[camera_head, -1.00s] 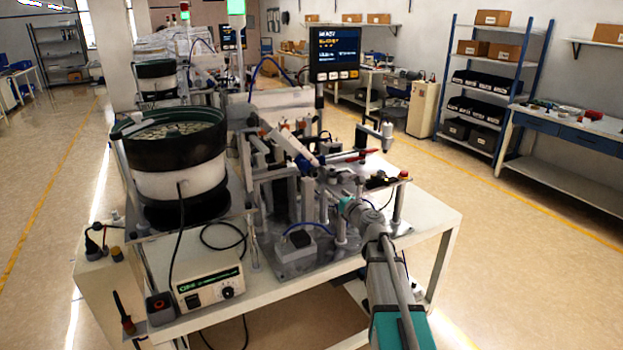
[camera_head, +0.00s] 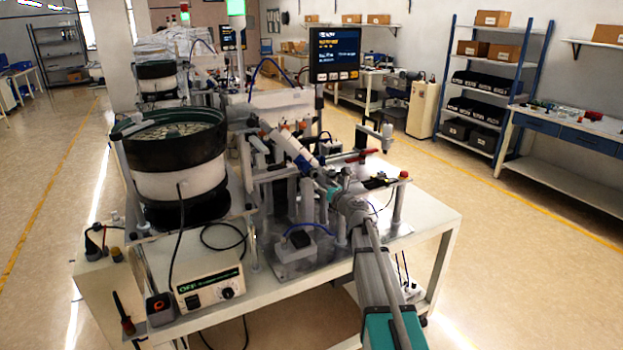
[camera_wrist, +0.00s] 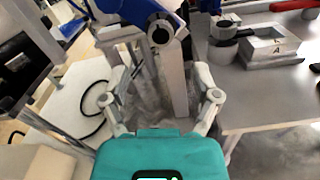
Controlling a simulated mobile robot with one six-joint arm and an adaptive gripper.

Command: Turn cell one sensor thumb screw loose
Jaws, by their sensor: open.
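My gripper (camera_wrist: 160,76) is open in the wrist view, with a finger on each side and nothing held. A grey upright post (camera_wrist: 172,85) stands between and beyond the fingers. Above it is a blue part with a dark round end (camera_wrist: 160,30), ahead of the fingertips; I cannot tell whether this is the sensor thumb screw. In the head view my gripper (camera_head: 328,192) is among the fixtures of the front station, just below the blue-and-white slanted unit (camera_head: 296,152). The thumb screw itself cannot be picked out clearly.
A bowl feeder (camera_head: 170,178) and its controller box (camera_head: 208,287) stand left on the white table (camera_head: 435,215). A screen (camera_head: 335,53) rises behind. A block marked A (camera_wrist: 272,45) and a red part (camera_wrist: 292,5) lie right in the wrist view. The table's right front is clear.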

